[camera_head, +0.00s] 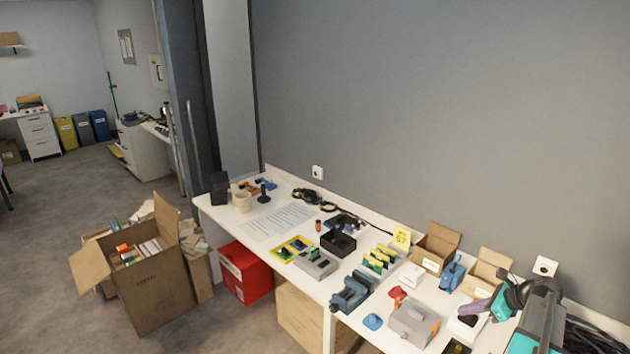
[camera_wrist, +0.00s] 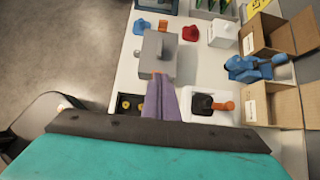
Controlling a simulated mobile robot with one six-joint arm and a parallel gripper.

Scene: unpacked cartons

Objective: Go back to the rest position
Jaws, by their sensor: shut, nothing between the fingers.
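My gripper (camera_head: 466,309) is at the lower right in the head view, above the right part of the white workbench (camera_head: 340,281). Its purple fingers are together, with nothing between them. In the wrist view the fingers (camera_wrist: 160,82) point away from the teal and black wrist, beside a grey box (camera_wrist: 157,56) with a knob on top. I cannot tell whether the fingertips touch that box. A white box with a dark top and orange part (camera_wrist: 211,107) is to their right. My arm partly hides the right end of the bench.
Open cardboard boxes (camera_head: 436,246) line the back of the bench by the wall. A blue device (camera_head: 452,273), a red item (camera_head: 397,292) and a grey-blue vise (camera_head: 352,291) are close by. A large open carton (camera_head: 152,293) and a red box (camera_head: 244,272) stand on the floor.

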